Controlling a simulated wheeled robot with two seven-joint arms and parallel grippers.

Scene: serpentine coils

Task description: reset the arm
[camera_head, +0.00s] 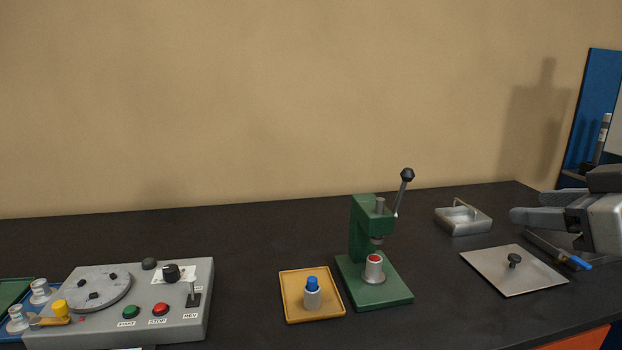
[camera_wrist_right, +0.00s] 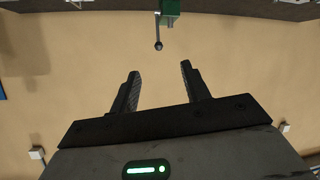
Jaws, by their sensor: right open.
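My right gripper (camera_head: 535,226) comes in at the right edge of the head view, above the right end of the dark table. In the right wrist view its two fingers (camera_wrist_right: 158,88) stand apart with nothing between them, and the tan wall lies behind them. A green press (camera_head: 361,235) with a black-knobbed lever stands on the table to the left of the gripper. Its upper part and lever knob also show at the top of the right wrist view (camera_wrist_right: 169,8). My left gripper is in neither view.
A metal plate with a black knob (camera_head: 490,273) and a small metal box (camera_head: 463,222) lie near the right gripper. A blue-tipped tool (camera_head: 578,262) lies beside the plate. A yellow tray (camera_head: 289,301) and a grey control box (camera_head: 190,325) stand further left. The table's back middle is clear.

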